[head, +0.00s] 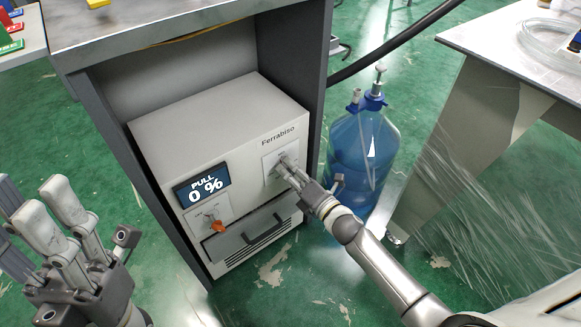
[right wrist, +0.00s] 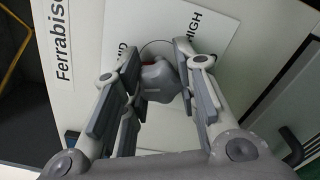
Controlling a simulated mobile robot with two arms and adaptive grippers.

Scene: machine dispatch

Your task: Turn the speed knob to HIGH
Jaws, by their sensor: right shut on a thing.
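The speed knob (right wrist: 160,82) is a grey knob with a red mark, on a white plate printed MID and HIGH. The red mark shows at its upper edge, between the two words; its exact setting is hard to tell. My right gripper (right wrist: 160,95) is shut on the knob, one finger on each side. In the head view the right gripper (head: 287,168) is at the upper right of the front of the Ferrabiso machine (head: 220,110) and hides most of the knob. My left gripper (head: 50,195) is at the lower left, open and empty, away from the machine.
The machine's display (head: 202,186) reads PULL 0 %. Below it is an orange switch (head: 217,225), and a drawer handle (head: 264,231) is to its right. The machine stands inside a grey bench (head: 317,80). A blue water bottle (head: 362,150) stands right of it, near my right arm.

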